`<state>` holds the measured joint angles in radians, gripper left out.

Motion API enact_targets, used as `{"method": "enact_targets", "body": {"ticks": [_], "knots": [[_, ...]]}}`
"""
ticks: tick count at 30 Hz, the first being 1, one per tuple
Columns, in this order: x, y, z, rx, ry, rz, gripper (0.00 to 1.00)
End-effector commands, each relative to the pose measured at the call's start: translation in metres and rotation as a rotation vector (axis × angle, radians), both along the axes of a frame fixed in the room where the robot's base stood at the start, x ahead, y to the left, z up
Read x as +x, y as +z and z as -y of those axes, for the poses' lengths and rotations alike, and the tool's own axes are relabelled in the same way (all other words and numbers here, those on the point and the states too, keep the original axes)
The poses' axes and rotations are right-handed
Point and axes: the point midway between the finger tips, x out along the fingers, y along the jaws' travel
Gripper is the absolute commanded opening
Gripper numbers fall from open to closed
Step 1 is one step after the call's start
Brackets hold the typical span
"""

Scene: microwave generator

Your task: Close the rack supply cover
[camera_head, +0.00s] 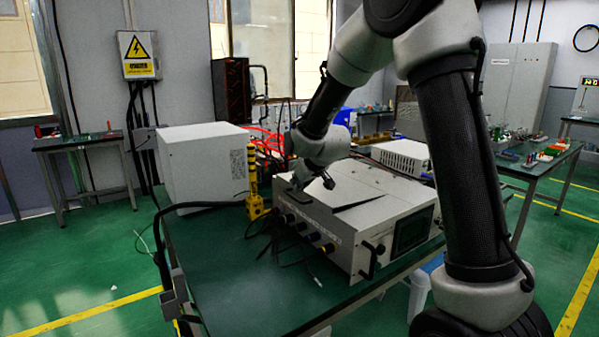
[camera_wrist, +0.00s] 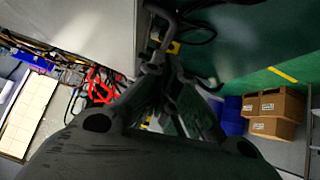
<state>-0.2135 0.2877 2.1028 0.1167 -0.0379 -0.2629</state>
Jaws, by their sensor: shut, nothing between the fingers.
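The rack supply (camera_head: 345,238) is a light grey box on the green table, with dark knobs, a dark screen and black handles on its front. Its cover (camera_head: 375,183) is the grey panel on top. A dark wedge shows along the top near the front right; I cannot tell whether it is a gap or a shadow. My gripper (camera_head: 297,184) is at the left side of the unit, close to the top. In the wrist view my gripper (camera_wrist: 160,72) has its fingers together, beside a grey panel and a dark bracket. Whether the fingers touch the cover is hidden.
A large white box (camera_head: 203,163) stands at the table's back left. A yellow post (camera_head: 254,192) and dark cables stand close to the unit's left front. Red cables (camera_head: 268,140) and another white device (camera_head: 400,157) are behind. The table's front left (camera_head: 225,285) is clear.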

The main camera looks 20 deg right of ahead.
Motion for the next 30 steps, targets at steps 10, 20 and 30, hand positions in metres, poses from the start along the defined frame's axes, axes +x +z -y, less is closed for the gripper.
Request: {"method": "enact_targets", "body": {"ticks": [10,20,30], "knots": [[-0.005,-0.02,-0.005,0.0,0.001,0.003,0.0],[-0.005,-0.024,-0.005,0.0,0.001,0.001,0.0],[-0.007,-0.057,-0.009,0.0,0.001,-0.001,0.0]]}}
